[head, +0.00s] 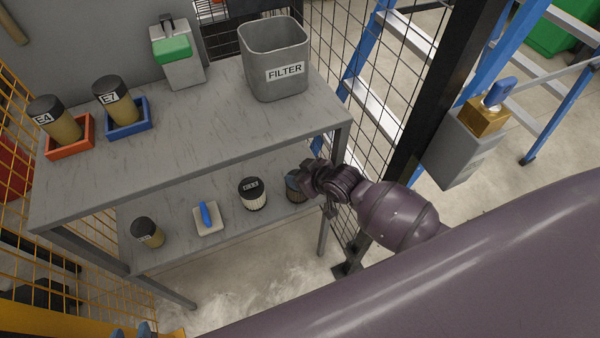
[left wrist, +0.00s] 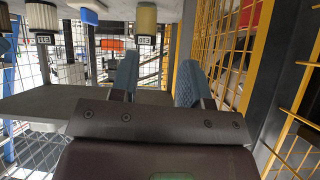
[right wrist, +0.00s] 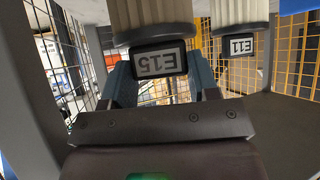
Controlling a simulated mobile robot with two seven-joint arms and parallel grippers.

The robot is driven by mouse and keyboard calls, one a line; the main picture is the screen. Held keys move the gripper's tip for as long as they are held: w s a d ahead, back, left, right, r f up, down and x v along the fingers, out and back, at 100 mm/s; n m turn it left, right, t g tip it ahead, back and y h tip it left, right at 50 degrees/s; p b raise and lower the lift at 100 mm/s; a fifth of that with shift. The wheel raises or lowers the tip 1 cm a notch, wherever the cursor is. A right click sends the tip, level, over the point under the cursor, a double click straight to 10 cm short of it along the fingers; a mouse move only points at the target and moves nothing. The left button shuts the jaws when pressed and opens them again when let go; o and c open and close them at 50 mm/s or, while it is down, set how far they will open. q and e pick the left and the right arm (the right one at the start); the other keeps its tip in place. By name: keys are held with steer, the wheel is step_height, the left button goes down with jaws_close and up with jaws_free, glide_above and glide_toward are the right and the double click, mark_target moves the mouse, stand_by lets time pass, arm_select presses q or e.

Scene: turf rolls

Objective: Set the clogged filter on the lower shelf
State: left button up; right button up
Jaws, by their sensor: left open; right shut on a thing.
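A pleated filter labelled E15 (right wrist: 152,55) is between the fingers of my right gripper (right wrist: 160,85), which is shut on it. In the head view this filter (head: 294,190) is partly hidden by the gripper, at the right end of the lower shelf (head: 180,251). It is upright, on or just above the shelf; I cannot tell which. My left gripper (left wrist: 157,85) is open and empty; its blue fingertips show at the bottom left of the head view (head: 133,332). No clear sign of clogging shows.
On the lower shelf stand a pleated filter labelled E11 (head: 252,195), a blue-handled tool (head: 207,217) and a yellow, black-capped filter (head: 149,234). The upper shelf (head: 215,125) holds filters E4 (head: 58,122) and E7 (head: 117,101) in trays and a grey FILTER bin (head: 275,60). Mesh fencing (head: 335,60) borders the right.

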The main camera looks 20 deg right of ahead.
steer(key=o, duration=1.1)
steer(key=shift+f, duration=0.1)
steer(key=shift+c, duration=0.2)
arm_select(q)
steer(key=shift+f, duration=0.2)
arm_select(e)
steer(key=shift+o, duration=0.7)
steer(key=shift+r, duration=0.25)
steer(key=shift+s+d+r+p, duration=0.1)
steer(key=shift+s+r+p, duration=0.05)
steer(key=shift+r+p, duration=0.15)
arm_select(q)
steer(key=r+p, duration=0.2)
steer(key=p, duration=0.1)
steer(key=s+r+p, duration=0.1)
steer(key=r+p, duration=0.1)
steer(key=shift+a, duration=0.35)
arm_select(e)
steer(key=v, duration=0.6)
steer(key=shift+s, duration=0.4)
arm_select(q)
steer(key=shift+s+f, duration=0.1)
arm_select(e)
steer(key=shift+d, duration=0.1)
